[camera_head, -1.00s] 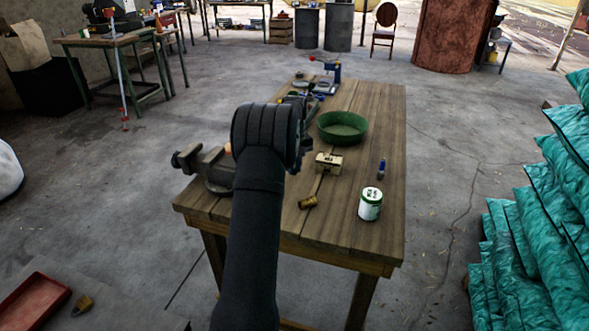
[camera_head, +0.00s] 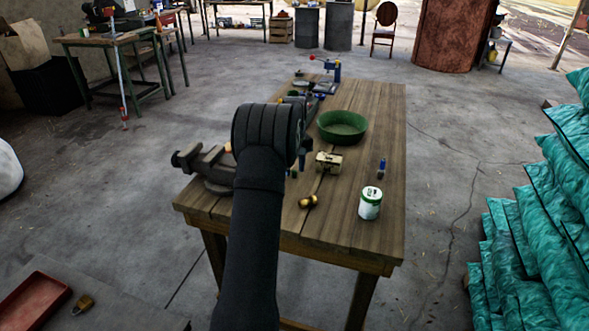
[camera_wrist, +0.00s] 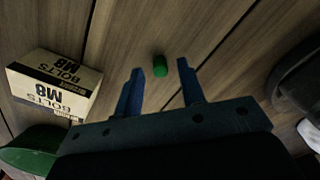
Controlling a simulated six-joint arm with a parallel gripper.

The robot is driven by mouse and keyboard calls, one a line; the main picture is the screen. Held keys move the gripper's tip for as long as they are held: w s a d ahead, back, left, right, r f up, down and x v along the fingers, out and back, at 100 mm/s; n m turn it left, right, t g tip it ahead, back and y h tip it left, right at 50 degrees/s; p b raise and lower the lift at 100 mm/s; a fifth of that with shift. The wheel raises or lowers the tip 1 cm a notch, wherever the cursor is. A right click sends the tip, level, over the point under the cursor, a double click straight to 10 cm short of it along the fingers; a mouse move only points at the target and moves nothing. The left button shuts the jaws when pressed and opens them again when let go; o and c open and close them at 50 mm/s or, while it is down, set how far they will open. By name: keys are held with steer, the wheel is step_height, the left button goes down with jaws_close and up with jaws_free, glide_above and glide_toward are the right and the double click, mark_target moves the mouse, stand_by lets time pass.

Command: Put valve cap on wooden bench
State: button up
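The valve cap appears to be a small green cylinder (camera_wrist: 160,66) over the planks of the wooden bench (camera_wrist: 215,30) in the wrist view. My gripper (camera_wrist: 160,67) is open, its two blue fingers apart, with the cap seen between their tips and touching neither. I cannot tell the gap in height between cap and bench. The bench (camera_head: 385,130) fills the middle of the head view, with my arm over its left side.
A bolts box (camera_head: 328,162), a green bowl (camera_head: 342,127), a brass fitting (camera_head: 308,201), a white-green jar (camera_head: 370,203) and a blue item (camera_head: 381,168) stand on the bench. A vise (camera_head: 205,165) is at its left edge. The bench's right strip is clear.

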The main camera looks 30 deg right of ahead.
step_height(320, 180, up, 12)
steer(key=shift+f, duration=0.25)
steer(key=shift+f, duration=0.15)
step_height(320, 180, down, 12)
steer(key=shift+r, duration=2)
steer(key=shift+f, duration=0.1)
